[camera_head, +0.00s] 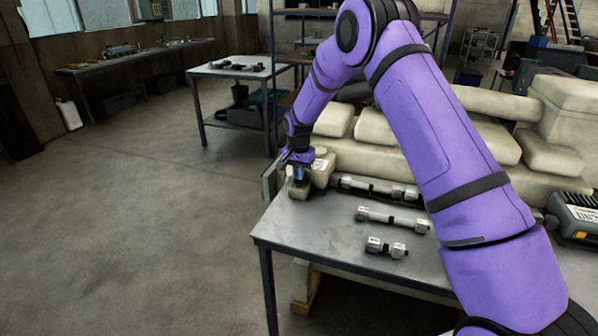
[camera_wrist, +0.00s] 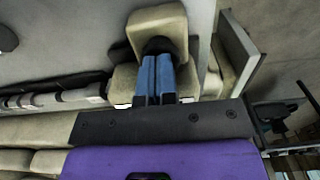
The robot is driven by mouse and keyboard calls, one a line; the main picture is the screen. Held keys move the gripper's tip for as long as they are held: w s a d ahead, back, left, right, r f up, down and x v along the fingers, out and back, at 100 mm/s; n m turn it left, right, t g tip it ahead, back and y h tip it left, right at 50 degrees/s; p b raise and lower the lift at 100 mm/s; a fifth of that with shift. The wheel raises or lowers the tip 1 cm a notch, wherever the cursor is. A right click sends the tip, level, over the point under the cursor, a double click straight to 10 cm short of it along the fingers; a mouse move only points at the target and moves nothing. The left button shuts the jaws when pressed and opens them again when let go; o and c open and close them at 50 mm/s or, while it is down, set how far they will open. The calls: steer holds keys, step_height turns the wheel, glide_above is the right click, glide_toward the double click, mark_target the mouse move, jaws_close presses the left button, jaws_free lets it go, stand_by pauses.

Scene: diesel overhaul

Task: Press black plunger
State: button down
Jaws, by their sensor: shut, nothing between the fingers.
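My gripper (camera_wrist: 157,60) has two blue fingers held together with nothing between them. It points down at a beige block (camera_wrist: 157,20) at the left end of the table. The black plunger (camera_wrist: 158,44) shows as a dark round piece at the fingertips, partly hidden by them. The fingertips look to be at or against it, but I cannot tell whether they touch or how far it is pressed. In the head view my gripper (camera_head: 297,178) is over the beige block (camera_head: 299,193), and the plunger is not discernible there.
The metal table (camera_head: 310,232) carries several grey and black rod-like parts, including a short one (camera_head: 386,246). Large beige blocks (camera_head: 375,150) rise behind them. A grey device (camera_head: 575,215) stands at the right. Open floor (camera_head: 140,220) lies to the left.

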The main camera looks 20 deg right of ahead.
steer(key=shift+s+f, duration=0.15)
steer(key=shift+f, duration=0.05)
step_height(320, 180, up, 14)
steer(key=shift+r, duration=0.2)
steer(key=shift+a, duration=0.1)
stand_by(0.6)
